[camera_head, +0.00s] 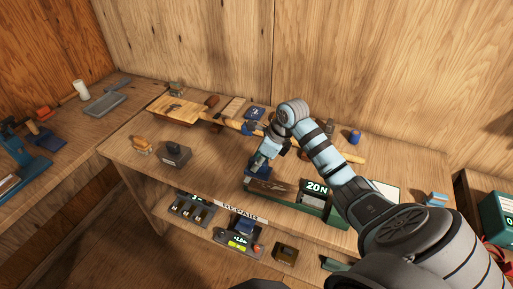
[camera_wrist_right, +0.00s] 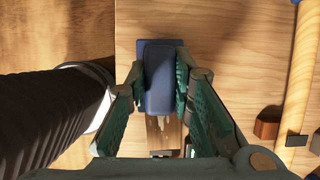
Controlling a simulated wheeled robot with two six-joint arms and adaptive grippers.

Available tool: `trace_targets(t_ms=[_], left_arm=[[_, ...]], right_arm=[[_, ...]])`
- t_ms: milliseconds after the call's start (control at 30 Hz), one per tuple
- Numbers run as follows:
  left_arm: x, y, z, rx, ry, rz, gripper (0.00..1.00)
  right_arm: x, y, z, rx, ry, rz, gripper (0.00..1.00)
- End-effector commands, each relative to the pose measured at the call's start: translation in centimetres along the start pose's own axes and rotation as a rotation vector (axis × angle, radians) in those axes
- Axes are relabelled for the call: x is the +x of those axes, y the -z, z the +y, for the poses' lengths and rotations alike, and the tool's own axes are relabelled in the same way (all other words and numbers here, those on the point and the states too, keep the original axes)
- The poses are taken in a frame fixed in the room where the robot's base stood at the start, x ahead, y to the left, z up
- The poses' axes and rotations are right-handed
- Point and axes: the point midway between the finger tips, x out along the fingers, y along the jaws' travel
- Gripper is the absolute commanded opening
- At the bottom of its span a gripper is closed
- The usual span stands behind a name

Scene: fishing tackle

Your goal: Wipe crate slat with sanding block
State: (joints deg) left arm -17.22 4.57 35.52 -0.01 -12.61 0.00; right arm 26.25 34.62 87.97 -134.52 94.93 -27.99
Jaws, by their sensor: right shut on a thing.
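My right gripper (camera_head: 261,162) reaches down over the front part of the workbench. It is shut on a blue block (camera_head: 256,173), which I take to be the sanding block. In the right wrist view the block (camera_wrist_right: 158,85) sits between the two green fingers (camera_wrist_right: 158,75). A brown wooden slat (camera_wrist_right: 163,132) shows just beyond the block's lower end, partly hidden. In the head view the brown slat (camera_head: 271,188) lies beside the block at the bench's front. I cannot tell whether block and slat touch. My left gripper is in neither view.
A green case (camera_head: 318,197) with a "20N" display stands right of the slat. A long wooden pole (camera_head: 345,153) lies across the bench behind the gripper. A dark grey box (camera_head: 175,154) stands to the left. Bare bench (camera_head: 215,160) lies between box and gripper.

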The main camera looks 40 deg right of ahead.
Motion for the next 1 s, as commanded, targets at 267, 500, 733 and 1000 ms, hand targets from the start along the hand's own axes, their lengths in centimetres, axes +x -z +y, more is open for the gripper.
trace_targets(t_ms=[267,500,733,1000], left_arm=[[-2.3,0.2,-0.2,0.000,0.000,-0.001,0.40],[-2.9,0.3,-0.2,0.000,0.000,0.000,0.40],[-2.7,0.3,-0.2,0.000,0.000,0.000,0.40],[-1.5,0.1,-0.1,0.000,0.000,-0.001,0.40]], right_arm=[[-2.9,-0.5,-0.3,0.011,0.006,0.000,0.00],[-3.7,-0.6,-0.3,0.015,0.006,0.000,0.00],[-3.6,-0.6,-0.3,0.015,0.006,0.000,0.00],[-2.5,0.1,-0.4,0.016,0.007,0.000,0.00]])
